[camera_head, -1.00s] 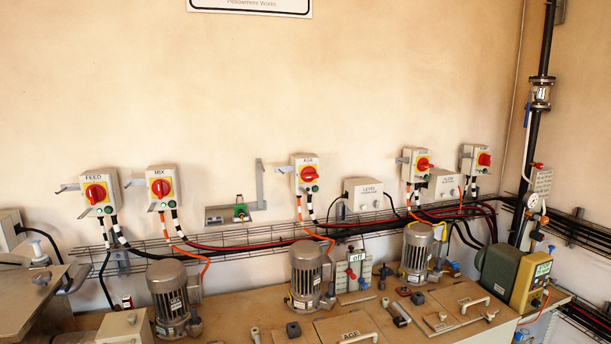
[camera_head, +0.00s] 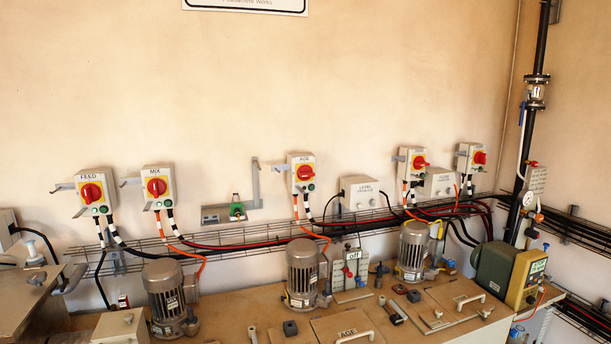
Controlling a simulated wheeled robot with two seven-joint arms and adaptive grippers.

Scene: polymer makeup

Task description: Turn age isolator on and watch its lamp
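The AGE isolator (camera_head: 301,174) is a pale box on the wall, a little right of the middle, with a red rotary handle on a yellow plate. A small green spot, perhaps its lamp (camera_head: 311,187), shows at its lower right; whether it is lit I cannot tell. The handle's exact position is too small to read. A grey bracket or lever sticks out from the box's left side. A hatch marked AGE (camera_head: 347,328) lies on the bench below. Neither of my grippers is in view.
Similar isolators marked FEED (camera_head: 95,192) and MIX (camera_head: 158,187) hang to the left, and two more to the right. A LEVEL box (camera_head: 363,194) is beside the AGE isolator. Several grey motors stand on the bench, one (camera_head: 302,273) below AGE. A wire cable tray (camera_head: 270,232) runs along the wall.

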